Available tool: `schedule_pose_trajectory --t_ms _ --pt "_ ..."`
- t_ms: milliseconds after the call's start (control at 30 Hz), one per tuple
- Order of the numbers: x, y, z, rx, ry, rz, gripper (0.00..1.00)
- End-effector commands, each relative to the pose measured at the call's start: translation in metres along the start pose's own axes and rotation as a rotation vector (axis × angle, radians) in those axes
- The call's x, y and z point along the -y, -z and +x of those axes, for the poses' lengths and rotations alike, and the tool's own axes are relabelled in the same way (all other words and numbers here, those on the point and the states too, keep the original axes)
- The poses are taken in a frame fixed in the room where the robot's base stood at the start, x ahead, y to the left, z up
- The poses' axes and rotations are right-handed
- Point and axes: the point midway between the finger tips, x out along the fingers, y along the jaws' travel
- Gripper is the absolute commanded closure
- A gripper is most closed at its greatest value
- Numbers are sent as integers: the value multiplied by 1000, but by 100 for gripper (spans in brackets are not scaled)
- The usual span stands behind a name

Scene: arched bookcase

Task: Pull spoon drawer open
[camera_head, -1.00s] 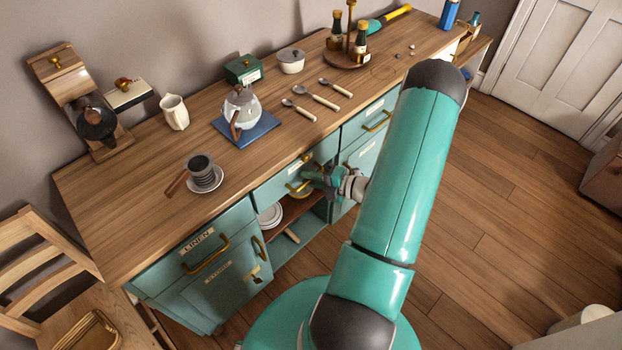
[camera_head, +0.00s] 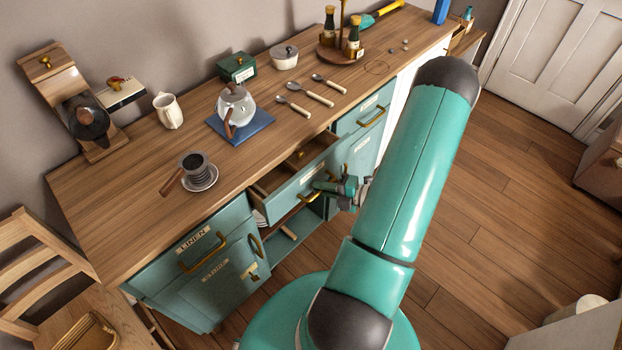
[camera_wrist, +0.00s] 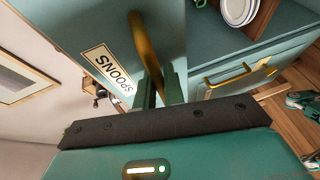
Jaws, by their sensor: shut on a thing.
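The spoon drawer (camera_head: 306,178) is a teal drawer in the middle of the counter's front, and it stands partly open with its inside showing. In the wrist view its front (camera_wrist: 87,40) carries a label reading SPOONS (camera_wrist: 106,73). My gripper (camera_head: 322,188) is at the drawer's front, shut on the brass drawer handle (camera_wrist: 145,50). In the wrist view the two fingers (camera_wrist: 160,90) close around the handle bar. The arm partly hides the cabinet right of the drawer.
The LINEN drawer (camera_head: 194,243) is shut at left.

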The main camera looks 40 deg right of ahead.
Motion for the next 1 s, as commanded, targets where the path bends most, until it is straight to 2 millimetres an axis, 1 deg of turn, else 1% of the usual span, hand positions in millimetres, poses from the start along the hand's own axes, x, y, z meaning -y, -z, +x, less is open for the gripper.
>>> schedule_pose_trajectory --t_ms 33,200,400,500,600,700,800,1000 --pt "3 5 -13 5 1 2 100" --pt "12 22 -53 4 0 3 100" --pt "21 39 -94 2 0 2 100" --pt "25 46 -110 1 -1 2 100" --pt "28 51 -122 0 -1 0 100" --pt "29 54 -130 0 -2 0 100" --pt "30 56 -135 -1 -1 0 100" --pt "31 57 -137 -1 -2 -1 100"
